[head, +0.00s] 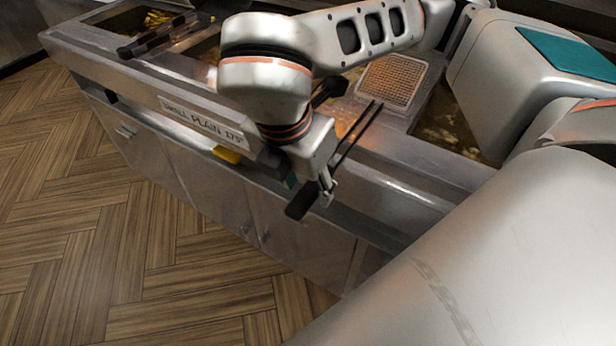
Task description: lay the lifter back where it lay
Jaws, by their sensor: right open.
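My right gripper (320,190) is open and hangs just outside the front edge of the fryer counter. A pair of thin dark rods (360,130) runs behind it toward a pale square mesh (395,78). A black grip (300,204) shows at the fingertips, roughly in line with the rods. I cannot tell whether it is joined to them, touched by the fingers or part of the gripper. I cannot identify the lifter for certain; the rods may belong to it or to a basket. My left gripper is not in view.
The steel fryer counter (420,190) has open oil wells. A basket with a black handle (135,47) stands at the far left; another black grip (330,88) shows behind my wrist. A label (203,118) and a yellow item (227,155) are on the front. The wooden floor (110,230) is clear.

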